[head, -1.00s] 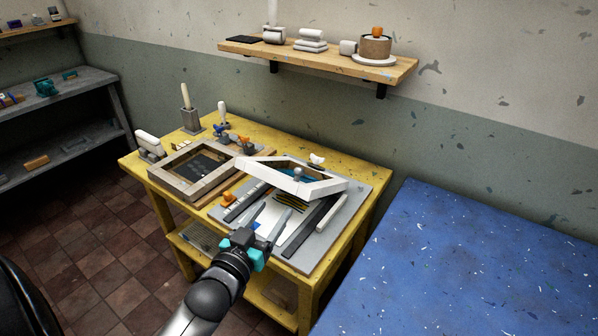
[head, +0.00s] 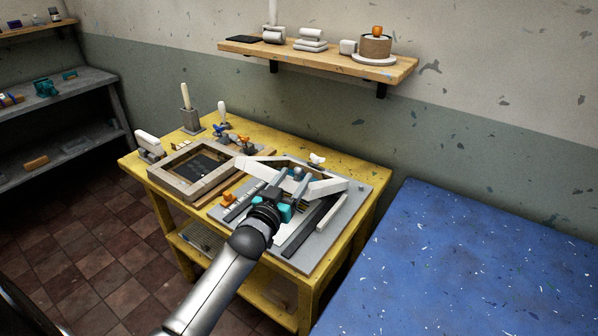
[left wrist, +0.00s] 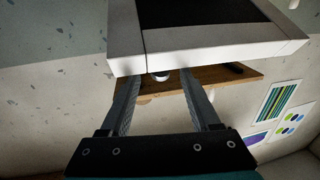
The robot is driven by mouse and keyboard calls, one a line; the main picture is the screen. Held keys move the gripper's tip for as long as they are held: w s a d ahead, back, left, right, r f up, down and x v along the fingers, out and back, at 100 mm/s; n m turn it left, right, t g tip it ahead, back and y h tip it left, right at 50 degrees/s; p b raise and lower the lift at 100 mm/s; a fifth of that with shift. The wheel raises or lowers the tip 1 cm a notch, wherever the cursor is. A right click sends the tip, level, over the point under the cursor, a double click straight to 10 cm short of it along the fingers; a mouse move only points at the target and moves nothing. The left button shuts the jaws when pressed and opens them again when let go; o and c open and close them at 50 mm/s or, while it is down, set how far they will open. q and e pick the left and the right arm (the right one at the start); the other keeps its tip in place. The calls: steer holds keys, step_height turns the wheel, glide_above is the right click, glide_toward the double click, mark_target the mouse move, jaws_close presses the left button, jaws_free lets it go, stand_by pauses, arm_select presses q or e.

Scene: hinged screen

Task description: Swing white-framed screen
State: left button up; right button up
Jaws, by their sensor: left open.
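The white-framed screen (head: 328,187) stands tilted up above the grey base board (head: 352,205) on the right part of the yellow table. Its white frame and dark panel also show at the top of the left wrist view (left wrist: 215,55). My left gripper (head: 291,182) is at the near side of the screen, its forearm covering part of the board. In the left wrist view my two fingers (left wrist: 157,80) are apart, with nothing seen between them but a bit of background. Their tips meet the frame's edge in that picture; I cannot tell whether they touch it. My right gripper is out of view.
A second, brown-grey frame (head: 160,178) lies flat left of the screen. A white bar (head: 331,215) lies on the board's right side. A wall shelf (head: 400,72) with several items hangs behind. A blue surface (head: 470,260) is at the right.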

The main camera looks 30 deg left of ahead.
mark_target(297, 174)
arm_select(q)
steer(key=shift+w+a, duration=0.2)
steer(key=shift+w, duration=1.5)
jaws_close()
